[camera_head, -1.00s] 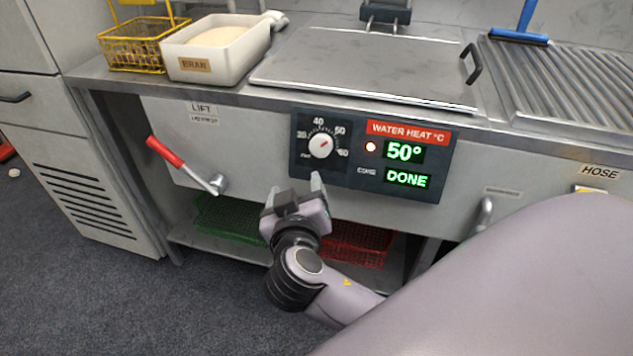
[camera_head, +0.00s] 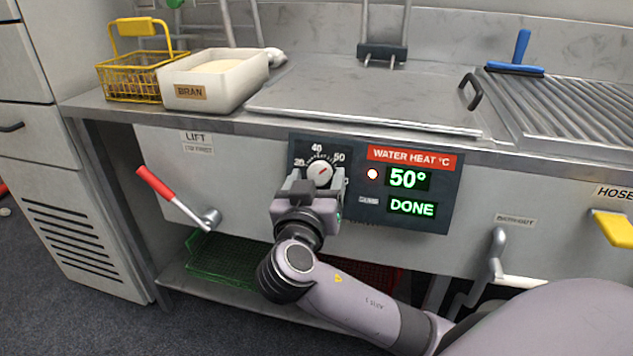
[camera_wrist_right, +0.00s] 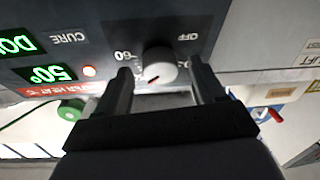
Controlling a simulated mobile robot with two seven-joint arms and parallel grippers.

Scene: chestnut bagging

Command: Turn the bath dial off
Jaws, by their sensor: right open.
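The bath dial (camera_head: 319,173) is a white round knob with a red pointer on a dark panel. Its scale shows numbers such as 40 and 50, and its pointer is aimed up and right. My right gripper (camera_head: 316,184) is open just in front of and below the dial. In the right wrist view the dial (camera_wrist_right: 160,66) sits between the two spread fingers (camera_wrist_right: 160,88), near their tips; I cannot tell whether they touch it. An OFF mark shows beside it. The display (camera_head: 411,179) reads 50° and DONE, with a lit lamp (camera_head: 372,174). My left gripper is not in view.
A red-handled lift lever (camera_head: 160,187) juts out left of the dial. A bran tub (camera_head: 225,85) and yellow basket (camera_head: 130,80) stand on the counter above. Green (camera_head: 222,258) and red trays lie on the shelf below. A yellow handle (camera_head: 615,228) is at the right.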

